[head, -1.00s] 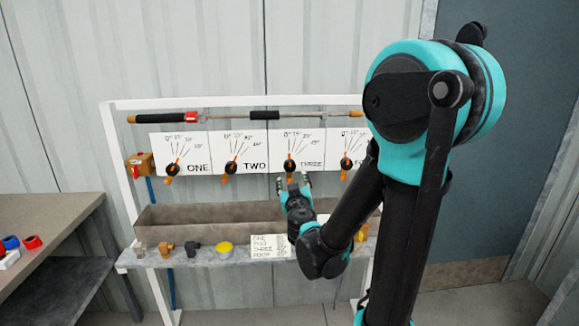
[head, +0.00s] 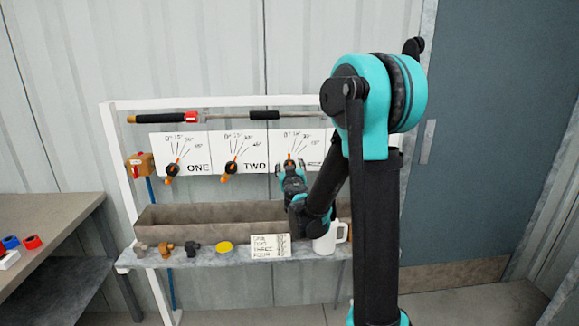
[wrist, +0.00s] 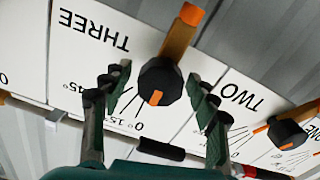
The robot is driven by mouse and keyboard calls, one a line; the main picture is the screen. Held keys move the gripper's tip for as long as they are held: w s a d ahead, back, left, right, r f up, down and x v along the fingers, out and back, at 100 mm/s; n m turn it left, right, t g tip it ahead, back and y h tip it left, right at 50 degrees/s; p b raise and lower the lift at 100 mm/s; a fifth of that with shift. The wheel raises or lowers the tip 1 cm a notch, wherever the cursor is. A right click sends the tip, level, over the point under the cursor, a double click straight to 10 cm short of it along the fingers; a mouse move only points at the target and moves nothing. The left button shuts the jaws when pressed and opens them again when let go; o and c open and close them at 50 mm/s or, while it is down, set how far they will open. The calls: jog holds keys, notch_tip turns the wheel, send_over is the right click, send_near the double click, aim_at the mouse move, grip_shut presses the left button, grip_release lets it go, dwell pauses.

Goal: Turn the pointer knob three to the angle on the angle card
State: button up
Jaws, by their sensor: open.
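Pointer knob three (wrist: 160,80) is a black knob with an orange pointer mark on the white THREE panel (wrist: 92,50). In the wrist view its mark points close to the 0° end of the scale. My gripper (wrist: 158,84) is open, with one finger on each side of the knob; I cannot tell whether either touches it. In the head view my gripper (head: 291,172) covers much of the knob, leaving its orange tip showing. The angle card (head: 271,246) stands on the shelf, listing several names with angles too small to read.
Knobs one (head: 172,169) and two (head: 230,167) are to the left. A horizontal rod (head: 230,116) runs above the panels.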

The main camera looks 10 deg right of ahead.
grip_shut()
dwell(0.3)
jog(key=shift+m, duration=0.4)
jog(key=m, duration=0.3)
jog(key=shift+d+m, duration=0.1)
jog(key=shift+m, duration=2.4)
